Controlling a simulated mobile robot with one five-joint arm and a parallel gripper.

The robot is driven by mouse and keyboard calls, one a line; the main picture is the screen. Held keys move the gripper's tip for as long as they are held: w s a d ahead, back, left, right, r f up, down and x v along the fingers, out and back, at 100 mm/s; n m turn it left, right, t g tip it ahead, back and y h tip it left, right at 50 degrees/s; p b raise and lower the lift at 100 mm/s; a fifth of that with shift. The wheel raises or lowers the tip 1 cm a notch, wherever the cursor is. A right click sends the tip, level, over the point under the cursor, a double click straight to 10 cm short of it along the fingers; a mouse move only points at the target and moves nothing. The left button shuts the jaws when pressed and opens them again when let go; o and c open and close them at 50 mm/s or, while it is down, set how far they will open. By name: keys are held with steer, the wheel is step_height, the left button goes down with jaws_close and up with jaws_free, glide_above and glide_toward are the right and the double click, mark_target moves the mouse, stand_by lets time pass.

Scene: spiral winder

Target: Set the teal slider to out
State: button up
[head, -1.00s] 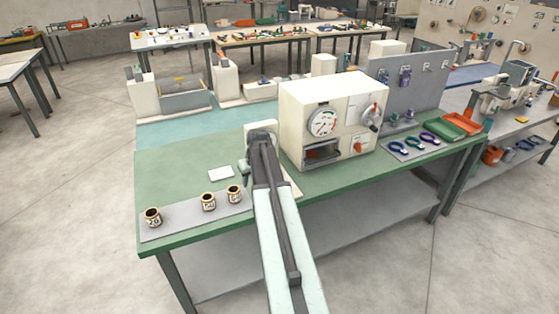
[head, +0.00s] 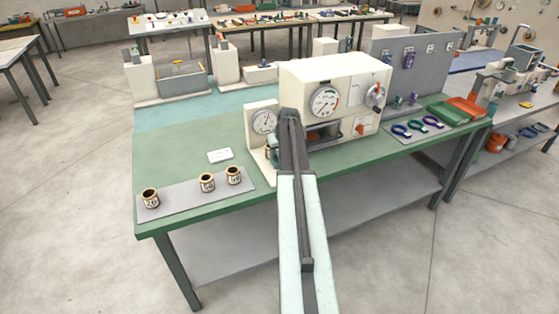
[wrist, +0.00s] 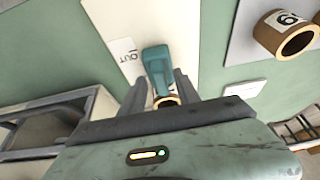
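The teal slider (wrist: 157,66) shows in the wrist view on a cream plate (wrist: 200,20), beside a white label (wrist: 125,50) reading OUT. My gripper (wrist: 163,84) is open, with one dark finger on each side of the slider's near end. I cannot tell whether either finger touches it. A tan ring-like end (wrist: 167,101) shows between the fingers, below the slider. In the head view my gripper end (head: 291,122) is in front of the cream dial stand (head: 262,124), and the slider is mostly hidden there.
A cream machine (head: 340,75) with a gauge and knob stands close to the right. A grey strip (head: 180,202) with labelled tan cups lies to the left, and a white card (head: 220,156) behind it. The left green bench top (head: 175,160) is mostly clear.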

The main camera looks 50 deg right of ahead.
jaws_close()
stand_by(1.5)
